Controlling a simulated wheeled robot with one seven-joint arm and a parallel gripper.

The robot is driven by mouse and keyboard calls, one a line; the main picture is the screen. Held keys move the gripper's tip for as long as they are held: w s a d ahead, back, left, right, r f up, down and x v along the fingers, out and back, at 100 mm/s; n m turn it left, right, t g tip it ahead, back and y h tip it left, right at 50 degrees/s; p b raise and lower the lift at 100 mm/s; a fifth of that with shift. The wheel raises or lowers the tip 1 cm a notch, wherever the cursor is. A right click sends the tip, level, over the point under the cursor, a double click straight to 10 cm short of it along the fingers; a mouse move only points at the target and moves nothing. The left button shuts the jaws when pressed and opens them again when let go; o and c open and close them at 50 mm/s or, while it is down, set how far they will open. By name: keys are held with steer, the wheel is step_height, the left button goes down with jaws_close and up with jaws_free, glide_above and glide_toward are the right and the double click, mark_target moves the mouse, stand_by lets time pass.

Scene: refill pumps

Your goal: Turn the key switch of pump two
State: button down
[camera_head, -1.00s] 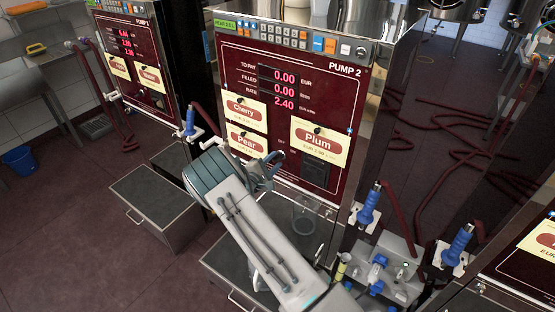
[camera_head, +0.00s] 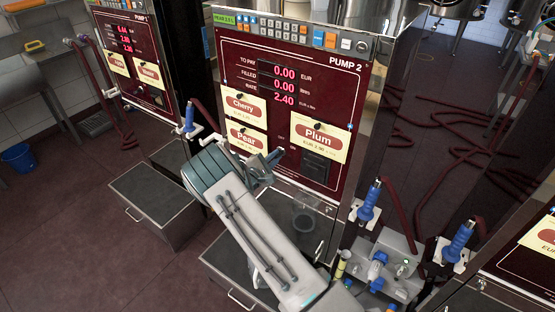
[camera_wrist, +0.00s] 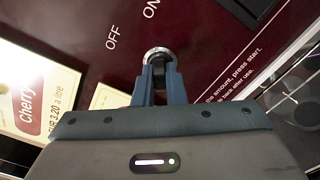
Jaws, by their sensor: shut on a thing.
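Pump two (camera_head: 350,90) has a dark red panel with red digits reading 0.00, 0.00 and 2.40. Its key switch (camera_wrist: 157,52) shows in the wrist view as a round silver collar with a dark key in front, below the OFF and ON labels. My gripper (camera_wrist: 158,72) is shut on the key, one blue-grey finger on each side. In the head view my gripper (camera_head: 274,157) is at the panel, left of and below the OFF and ON marks, and hides the switch. The key's exact angle is hard to tell.
Cherry (camera_head: 245,107), Pear (camera_head: 246,138) and Plum (camera_head: 318,140) cards surround the switch area. A blue-handled nozzle (camera_head: 369,200) hangs at the pump's right side. A grey step box (camera_head: 160,205) stands on the floor at left. Pump one (camera_head: 130,55) stands behind.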

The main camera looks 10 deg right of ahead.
steer(key=n+b, duration=0.1)
steer(key=n, duration=0.2)
steer(key=n+b, duration=0.1)
steer(key=n, duration=0.3)
steer(key=n+b, duration=0.2)
steer(key=n, duration=0.1)
steer(key=shift+s+a+f+n, duration=0.15)
steer(key=shift+f+n, duration=0.1)
steer(key=shift+n, duration=0.15)
stand_by(0.4)
steer(key=c, duration=1.5)
jaws_free()
steer(key=shift+a+r, duration=0.1)
